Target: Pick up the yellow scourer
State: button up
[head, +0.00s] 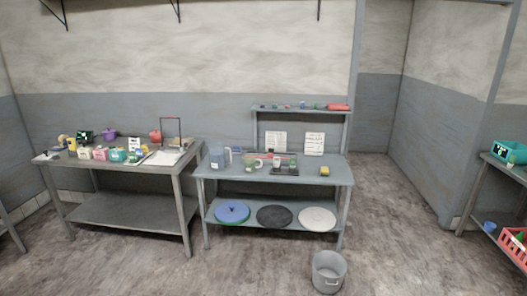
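A small yellow block with a darker greenish side, which looks like the yellow scourer (324,170), sits on top of the middle grey table (215,182), near its right end. Nothing touches it and bare tabletop surrounds it. It is small in the picture, so its fine detail cannot be made out. My gripper is not in view.
On the same table stand a grey-blue jug (217,158), a greenish mug (250,165) and small items. Round discs lie on its lower shelf. A grey bucket (328,272) stands in front. A cluttered table (120,210) is at left.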

aim_at(324, 170)
jog(key=i, duration=2.15)
jog(key=i+j+z, duration=0.1)
jog(key=i+z, duration=0.3)
jog(key=i+j+z, duration=0.35)
jog(key=i, duration=0.2)
jog(key=i+j+z, duration=0.25)
jog(key=i+z, duration=0.15)
jog(key=i+j+z, duration=0.4)
jog(key=j+z, duration=0.15)
jog(key=i+j+z, duration=0.25)
jog(key=j+z, duration=0.3)
jog(key=j, duration=0.15)
jog(key=i, duration=0.05)
